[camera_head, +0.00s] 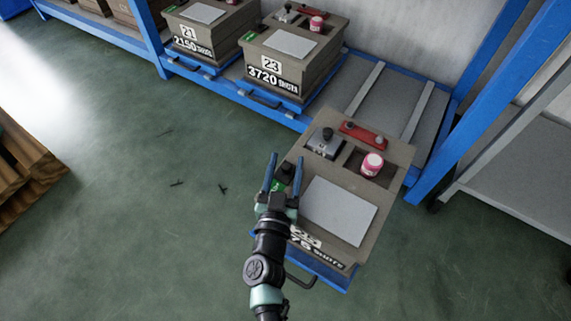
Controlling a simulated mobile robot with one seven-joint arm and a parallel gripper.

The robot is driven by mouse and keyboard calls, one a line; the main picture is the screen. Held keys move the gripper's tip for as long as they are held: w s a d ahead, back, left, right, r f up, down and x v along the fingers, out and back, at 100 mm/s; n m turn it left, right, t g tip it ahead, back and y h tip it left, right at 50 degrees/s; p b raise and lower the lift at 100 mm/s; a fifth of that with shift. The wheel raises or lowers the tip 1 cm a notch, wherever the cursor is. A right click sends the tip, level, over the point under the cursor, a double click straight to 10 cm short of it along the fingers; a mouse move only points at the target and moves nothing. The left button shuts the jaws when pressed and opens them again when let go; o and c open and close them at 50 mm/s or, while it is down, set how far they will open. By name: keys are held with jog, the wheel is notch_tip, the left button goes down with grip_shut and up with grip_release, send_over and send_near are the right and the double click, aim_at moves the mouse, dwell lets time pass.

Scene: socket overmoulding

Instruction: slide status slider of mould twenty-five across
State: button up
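The front mould (385,205) is a grey-brown block on a blue pulled-out tray (330,275). Its number label (308,238) is partly covered by my arm, so I cannot read it fully. At its left corner is the status slider, with a black knob (286,171) and a green patch (277,186) showing beside it. My gripper (283,170) is open, with one blue finger on each side of the knob in the picture. I cannot tell whether the fingers touch the knob.
The front mould's top carries a pale plate (340,211), a red bar (363,134), a pink-red jar (372,164) and a grey block (324,145). Moulds 23 (315,65) and 21 (190,35) stand on the blue rack behind. A blue post (480,105) rises at right. Green floor lies open at left.

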jog(key=shift+s, duration=0.1)
jog(key=p+v, duration=0.5)
jog(key=v, duration=0.7)
jog(key=shift+s+a, duration=0.15)
jog(key=shift+s, duration=0.2)
